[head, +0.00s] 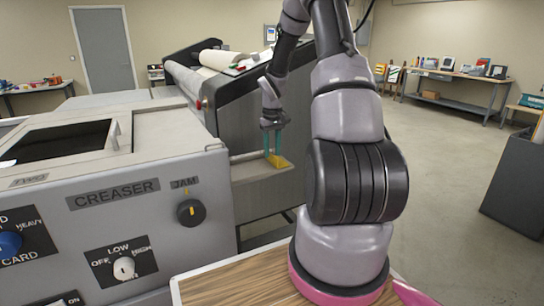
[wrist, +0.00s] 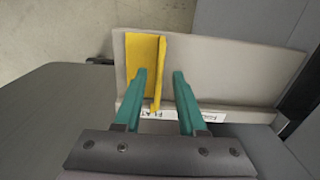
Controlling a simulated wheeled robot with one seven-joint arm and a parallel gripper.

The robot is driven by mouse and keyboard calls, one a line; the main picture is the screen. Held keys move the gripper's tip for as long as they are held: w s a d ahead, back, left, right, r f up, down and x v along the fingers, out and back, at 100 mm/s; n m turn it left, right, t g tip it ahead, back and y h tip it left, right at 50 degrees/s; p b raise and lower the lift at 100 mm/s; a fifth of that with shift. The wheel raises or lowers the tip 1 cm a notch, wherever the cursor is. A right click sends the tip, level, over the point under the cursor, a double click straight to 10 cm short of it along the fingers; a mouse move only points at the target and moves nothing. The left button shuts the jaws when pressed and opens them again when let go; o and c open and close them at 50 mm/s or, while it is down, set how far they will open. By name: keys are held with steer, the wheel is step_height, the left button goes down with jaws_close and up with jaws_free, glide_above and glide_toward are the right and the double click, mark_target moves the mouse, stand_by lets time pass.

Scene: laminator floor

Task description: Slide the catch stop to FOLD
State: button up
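The catch stop is a yellow block (head: 279,162) on the grey catch tray (head: 262,186) beside the creaser in the head view. In the wrist view the yellow stop (wrist: 142,60) sits toward the left part of the tray (wrist: 220,75), with an upright fin on its right side. My gripper (head: 273,142) is over the stop, pointing down. In the wrist view my gripper's teal fingers (wrist: 159,75) are apart, with the fin between them and a gap to the right finger. Contact with the left finger is unclear. A white label strip (wrist: 165,114) beside the stop is partly hidden by the fingers.
The grey creaser (head: 130,210) with its knobs stands left of the tray. A dark machine with a white roll (head: 222,61) stands behind. A wooden top (head: 235,286) is at the front. Open floor (head: 445,150) lies to the right.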

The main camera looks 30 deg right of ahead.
steer(key=shift+f, duration=1.2)
jaws_close()
stand_by(0.6)
